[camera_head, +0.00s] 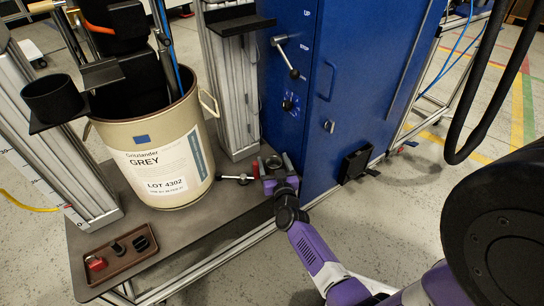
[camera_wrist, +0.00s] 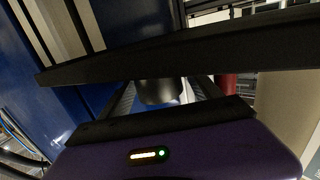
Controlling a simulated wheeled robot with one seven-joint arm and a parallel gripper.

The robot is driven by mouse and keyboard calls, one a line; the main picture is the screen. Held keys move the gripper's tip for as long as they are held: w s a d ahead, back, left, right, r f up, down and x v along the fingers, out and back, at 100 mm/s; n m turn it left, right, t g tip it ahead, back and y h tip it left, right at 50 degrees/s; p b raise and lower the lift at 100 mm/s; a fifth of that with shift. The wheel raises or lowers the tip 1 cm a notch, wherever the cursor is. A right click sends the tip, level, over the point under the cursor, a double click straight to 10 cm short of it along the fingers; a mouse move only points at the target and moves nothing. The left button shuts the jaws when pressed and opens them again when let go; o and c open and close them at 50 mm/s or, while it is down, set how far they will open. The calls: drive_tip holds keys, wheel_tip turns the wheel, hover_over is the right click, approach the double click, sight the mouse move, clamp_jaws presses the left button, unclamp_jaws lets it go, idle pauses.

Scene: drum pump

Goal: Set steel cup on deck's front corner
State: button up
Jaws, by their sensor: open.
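The steel cup (camera_head: 273,162) is a small dark grey round cup at the right end of the grey deck (camera_head: 215,208), close to the blue cabinet. My gripper (camera_head: 279,170) is open around the cup, with a finger on each side. In the wrist view the cup (camera_wrist: 160,91) shows between the two fingers of my gripper (camera_wrist: 163,100), partly hidden by a dark bar above and by the gripper body below. Its base is hidden, so I cannot tell whether it fully rests on the deck.
A cream drum (camera_head: 160,150) labelled GREY stands on the deck. The blue cabinet (camera_head: 335,90) rises close behind and right. A brown tray (camera_head: 120,252) with small parts is at front left.

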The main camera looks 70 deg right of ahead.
drive_tip(key=p+v, duration=0.2)
drive_tip(key=v, duration=0.7)
drive_tip(key=shift+s+a+r+p, duration=0.1)
drive_tip(key=shift+s+a+p, duration=0.1)
drive_tip(key=shift+a+p, duration=0.1)
drive_tip(key=s+a+r+n+t+y, duration=0.2)
drive_tip(key=s+a+r+n+y, duration=0.1)
drive_tip(key=a, duration=0.8)
drive_tip(key=s+a+r+n+t+y, duration=0.2)
drive_tip(key=s+a+y, duration=0.1)
drive_tip(key=a, duration=0.7)
drive_tip(key=s+a+r+n+y, duration=0.3)
drive_tip(key=s+a+r+y, duration=0.1)
drive_tip(key=s+a+r, duration=0.1)
drive_tip(key=s+a+r+n+y, duration=0.2)
drive_tip(key=s+a+r+y, duration=0.2)
drive_tip(key=a+r, duration=0.4)
wheel_tip(320, 180, up, 2)
drive_tip(key=shift+s+r+n+t, duration=0.15)
drive_tip(key=shift+s+n+t, duration=0.2)
drive_tip(key=shift+s, duration=0.45)
drive_tip(key=shift+r, duration=0.1)
wheel_tip(320, 180, up, 26)
drive_tip(key=p, duration=2.6)
drive_tip(key=shift+r, duration=0.1)
